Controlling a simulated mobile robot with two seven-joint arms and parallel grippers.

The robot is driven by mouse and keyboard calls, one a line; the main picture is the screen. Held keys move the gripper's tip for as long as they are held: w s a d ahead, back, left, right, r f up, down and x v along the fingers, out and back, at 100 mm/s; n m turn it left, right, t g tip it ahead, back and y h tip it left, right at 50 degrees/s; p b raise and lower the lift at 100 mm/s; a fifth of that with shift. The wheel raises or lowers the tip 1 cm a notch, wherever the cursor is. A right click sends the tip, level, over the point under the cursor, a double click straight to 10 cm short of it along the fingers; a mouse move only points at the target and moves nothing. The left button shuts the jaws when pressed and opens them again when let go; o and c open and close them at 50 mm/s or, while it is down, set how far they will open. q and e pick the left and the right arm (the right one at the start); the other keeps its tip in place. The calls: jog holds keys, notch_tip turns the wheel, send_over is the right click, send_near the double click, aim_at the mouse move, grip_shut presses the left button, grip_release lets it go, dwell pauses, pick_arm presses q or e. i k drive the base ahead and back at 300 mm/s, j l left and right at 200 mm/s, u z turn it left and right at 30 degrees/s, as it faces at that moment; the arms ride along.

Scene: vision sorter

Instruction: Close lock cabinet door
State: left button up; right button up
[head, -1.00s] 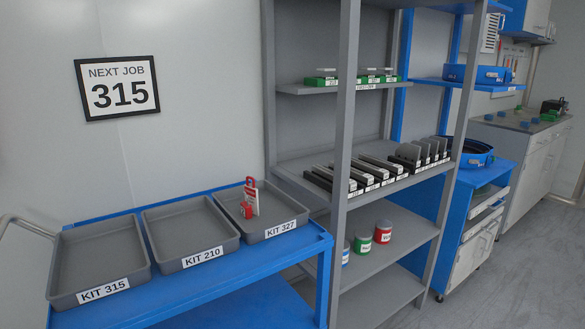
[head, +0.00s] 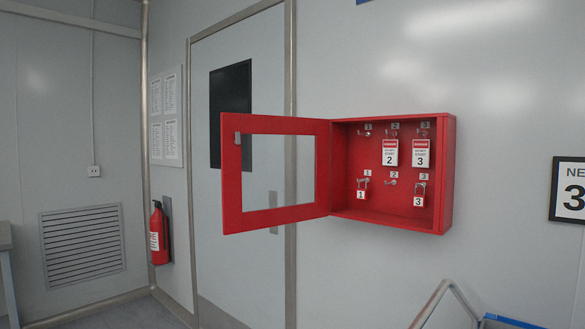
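The red lock cabinet (head: 445,175) is mounted on the grey wall, right of centre in the head view. Its red-framed door (head: 232,190) stands wide open, swung out to the left from the hinge side, with a small latch near its free edge. Inside, tags 2 (head: 390,153) and 3 (head: 421,154) hang on the upper hooks; upper hook 1 is bare. Red padlocks 1 (head: 362,193) and 3 (head: 418,199) hang on the lower hooks; lower hook 2 is bare. Neither of my grippers is in view.
A grey door (head: 265,90) with a dark window is behind the open cabinet door. A fire extinguisher (head: 158,235) hangs at left near a wall vent (head: 83,246). A cart handle (head: 440,297) and blue cart edge (head: 508,321) show at the lower right.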

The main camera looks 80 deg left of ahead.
aim_at(235, 221)
jog(key=k+j, duration=0.1)
jog(key=j, duration=0.7)
jog(key=k+j, duration=0.15)
jog(key=j, duration=0.7)
jog(key=k+j, duration=0.1)
jog(key=j, duration=0.7)
jog(key=k+j+u, duration=0.1)
jog(key=j, duration=0.7)
jog(key=k+j, duration=0.15)
jog(key=j, duration=0.7)
jog(key=k+j, duration=0.1)
jog(key=j, duration=0.7)
